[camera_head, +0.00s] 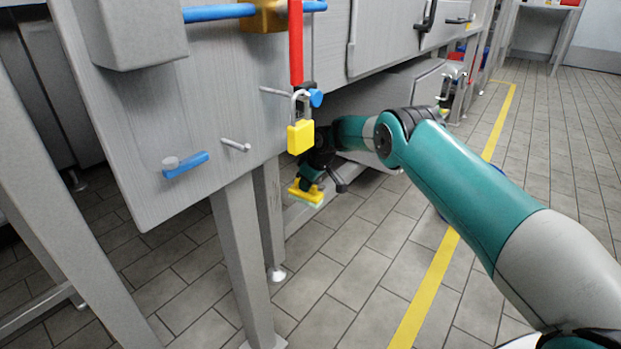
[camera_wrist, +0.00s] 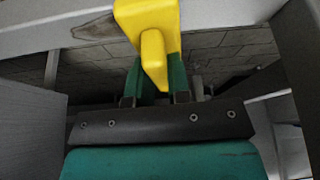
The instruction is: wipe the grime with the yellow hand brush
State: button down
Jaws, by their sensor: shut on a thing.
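The yellow hand brush (camera_head: 305,194) is low down beside the machine's legs in the head view, with pale bristles on its underside. In the wrist view its yellow handle (camera_wrist: 153,55) points toward me between the two green fingers of my gripper (camera_wrist: 158,80). My gripper is shut on the handle; it also shows small and dark in the head view (camera_head: 312,181). A dark brownish patch, likely the grime (camera_wrist: 92,29), lies on a grey beam left of the brush head in the wrist view. I cannot tell whether the bristles touch the beam.
The grey beam (camera_wrist: 235,12) runs across the top of the wrist view. A grey panel (camera_head: 190,110) with a yellow padlock (camera_head: 300,137), a red bar (camera_head: 296,45) and blue-ended pegs hangs above my gripper. A metal leg (camera_head: 240,250) stands nearby. The tiled floor (camera_head: 370,250) is open at right.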

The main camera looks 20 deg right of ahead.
jog(key=shift+s+a+r+p, duration=0.1)
jog(key=shift+s+a+p, duration=0.5)
jog(key=shift+a+p, duration=0.15)
jog(key=shift+s+a+f+p, duration=0.3)
jog(key=shift+s+a, duration=0.1)
jog(key=shift+a, duration=0.05)
jog(key=shift+s+a+r+p, duration=0.15)
jog(key=shift+s+a+p, duration=0.45)
jog(key=shift+a+p, duration=0.25)
jog(key=shift+s+a+p, duration=0.5)
jog(key=shift+a, duration=0.1)
